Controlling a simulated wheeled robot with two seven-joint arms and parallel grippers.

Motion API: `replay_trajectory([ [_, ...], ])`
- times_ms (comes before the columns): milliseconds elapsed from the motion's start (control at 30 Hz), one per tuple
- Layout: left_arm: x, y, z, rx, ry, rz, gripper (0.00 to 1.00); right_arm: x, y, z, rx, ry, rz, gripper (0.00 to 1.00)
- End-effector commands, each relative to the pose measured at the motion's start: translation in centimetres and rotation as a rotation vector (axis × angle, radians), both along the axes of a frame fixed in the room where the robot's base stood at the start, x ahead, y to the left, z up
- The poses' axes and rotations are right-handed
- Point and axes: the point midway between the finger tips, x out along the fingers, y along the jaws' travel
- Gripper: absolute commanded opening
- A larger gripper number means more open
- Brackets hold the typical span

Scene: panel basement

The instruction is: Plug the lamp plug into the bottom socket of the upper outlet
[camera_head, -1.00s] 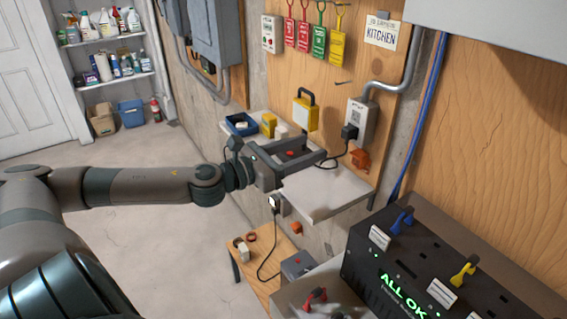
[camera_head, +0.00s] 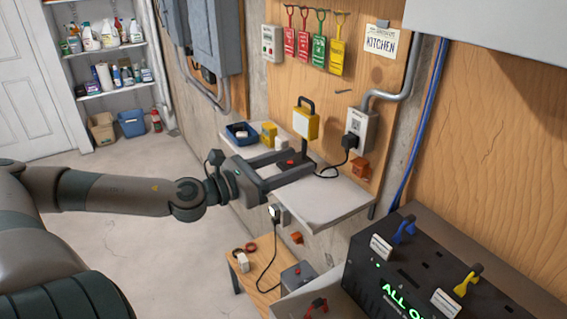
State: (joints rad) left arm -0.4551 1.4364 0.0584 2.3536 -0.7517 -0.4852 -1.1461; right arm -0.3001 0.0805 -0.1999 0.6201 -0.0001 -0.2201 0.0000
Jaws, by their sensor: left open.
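The lamp plug, seemingly the black plug (camera_head: 350,142), sits against the lower part of the upper outlet (camera_head: 364,126), where the bottom socket is. It looks seated, but its prongs are hidden. Its black cord (camera_head: 335,172) curves down to the shelf. The yellow lamp (camera_head: 305,121) with a dark handle stands at the back of the shelf. My left gripper (camera_head: 299,161) is open over the shelf, left of and below the plug and apart from it. A dark piece with a red button (camera_head: 291,162) shows between its fingers; I cannot tell its depth. My right gripper is not in view.
The white shelf (camera_head: 325,200) has free room at its front right. A blue bin (camera_head: 241,133) stands on its left. A lower outlet (camera_head: 275,212) with a cord is below. A black panel box (camera_head: 420,270) stands at lower right.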

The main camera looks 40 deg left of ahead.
Motion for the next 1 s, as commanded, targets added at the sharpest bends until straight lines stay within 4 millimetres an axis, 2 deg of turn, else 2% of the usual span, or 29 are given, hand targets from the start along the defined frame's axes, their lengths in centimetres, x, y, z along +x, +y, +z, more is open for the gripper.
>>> replay_trajectory([
  [500, -1.6, 0.6, 0.0, 0.002, 0.003, 0.001, 0.51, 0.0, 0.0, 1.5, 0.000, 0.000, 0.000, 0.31],
  [1000, -1.8, 0.7, 0.0, 0.003, 0.001, 0.001, 0.51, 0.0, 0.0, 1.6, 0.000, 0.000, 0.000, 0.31],
])
